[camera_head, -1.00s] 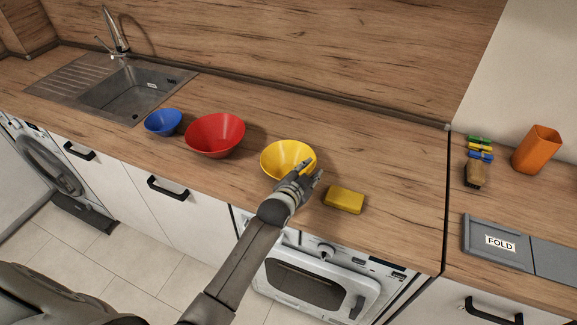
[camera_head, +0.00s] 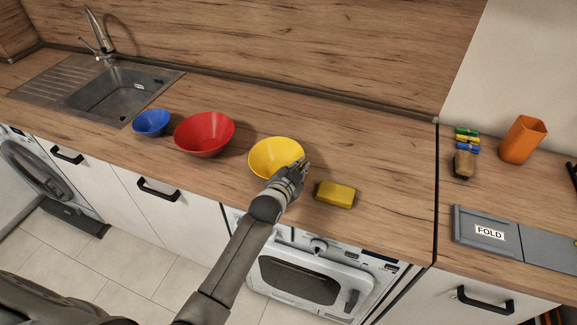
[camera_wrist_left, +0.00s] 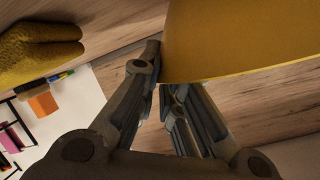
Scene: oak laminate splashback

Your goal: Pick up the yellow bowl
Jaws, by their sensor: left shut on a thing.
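The yellow bowl (camera_head: 273,156) is upright on the wooden counter in the head view, to the right of the red bowl. My left gripper (camera_head: 299,171) is at the bowl's front right edge, shut on its rim. In the left wrist view the bowl (camera_wrist_left: 240,40) fills the upper right, with its edge between the fingers of my left gripper (camera_wrist_left: 165,85). Whether the bowl's base touches the counter is hard to tell. My right gripper is not in view.
A red bowl (camera_head: 205,133) and a blue bowl (camera_head: 151,122) stand to the left, near the sink (camera_head: 110,92). A yellow sponge (camera_head: 336,194) lies just right of my gripper. An orange cup (camera_head: 523,140) and a grey "FOLD" panel (camera_head: 488,232) are far right.

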